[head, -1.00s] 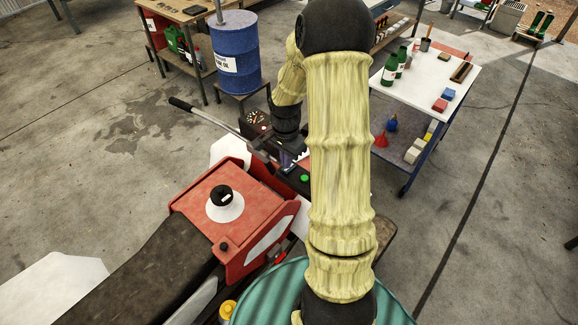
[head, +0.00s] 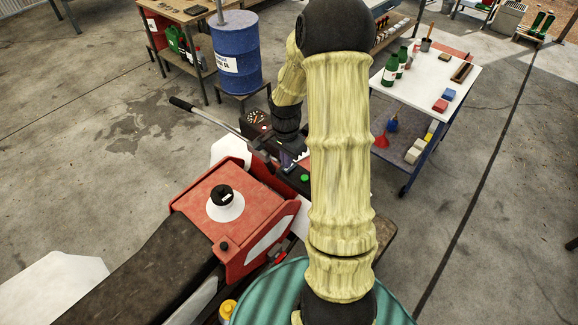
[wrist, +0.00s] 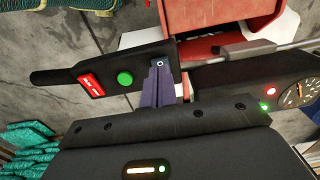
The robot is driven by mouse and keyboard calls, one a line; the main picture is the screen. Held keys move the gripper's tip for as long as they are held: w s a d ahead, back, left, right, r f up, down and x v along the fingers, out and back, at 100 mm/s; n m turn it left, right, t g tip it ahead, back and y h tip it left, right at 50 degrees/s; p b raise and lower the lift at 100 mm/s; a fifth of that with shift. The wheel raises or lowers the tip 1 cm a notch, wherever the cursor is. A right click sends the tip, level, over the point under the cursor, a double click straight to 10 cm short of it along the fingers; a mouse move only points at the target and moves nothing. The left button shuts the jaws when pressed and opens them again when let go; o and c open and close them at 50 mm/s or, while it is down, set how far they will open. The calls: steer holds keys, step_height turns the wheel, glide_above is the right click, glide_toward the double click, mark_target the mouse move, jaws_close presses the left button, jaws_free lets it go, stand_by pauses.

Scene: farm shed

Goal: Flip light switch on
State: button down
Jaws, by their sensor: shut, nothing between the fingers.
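In the wrist view, a black control panel (wrist: 58,78) carries a red rectangular piece with pale lettering (wrist: 90,85) and a round green button (wrist: 125,77). A small pale ring-shaped detail (wrist: 159,64) shows at the panel's right end, right at my fingertips; it may be the light switch, but its position cannot be read. My gripper (wrist: 158,72) is shut and empty, its purple fingers over that end of the panel. Whether they touch it I cannot tell. In the head view, my gripper (head: 290,162) is partly hidden by my arm, beside the green button (head: 304,178).
The panel sits on a red vehicle (head: 205,200) with a dark seat (head: 140,265) and a handlebar (head: 195,112). A gauge (wrist: 298,93) with a red and a green light is close on the right. A blue drum (head: 235,55) and a white-topped cart (head: 430,85) stand behind.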

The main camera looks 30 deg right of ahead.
steer(key=shift+w+f+b, duration=0.1)
steer(key=shift+f+b, duration=0.6)
steer(key=shift+f, duration=0.25)
stand_by(0.7)
steer(key=shift+r, duration=0.1)
steer(key=shift+d+r+p, duration=0.1)
steer(key=shift+r+p, duration=0.3)
steer(key=shift+r, duration=0.05)
steer(key=shift+r+p, duration=2.3)
steer(key=shift+r, duration=0.75)
